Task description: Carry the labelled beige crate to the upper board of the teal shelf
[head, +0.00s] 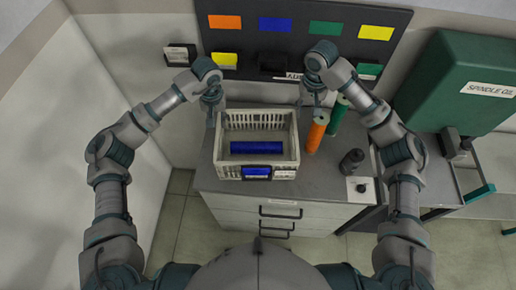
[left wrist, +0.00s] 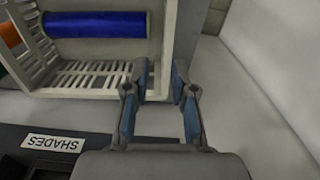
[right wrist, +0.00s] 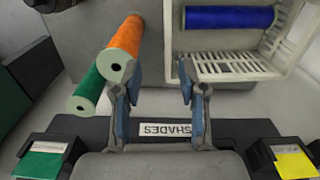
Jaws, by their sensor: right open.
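The beige crate (head: 229,170) stands upright on the grey top of a drawer cabinet. Its near wall carries a blue card and a white label (head: 285,174). A blue spool (head: 257,147) lies inside. My left gripper (head: 212,115) is at the crate's left side, near the far corner. In the left wrist view its open fingers (left wrist: 160,75) stand either side of the crate's side wall, with a gap. My right gripper (head: 310,103) is at the right far corner. In the right wrist view its open fingers (right wrist: 159,75) also straddle the wall line. I cannot identify the teal shelf with certainty.
A dark jar (head: 351,161) stands on the cabinet's right. A dark board (head: 300,30) with coloured cards is behind. A green spindle-oil tank (head: 450,80) and a teal bar (head: 480,193) are at right.

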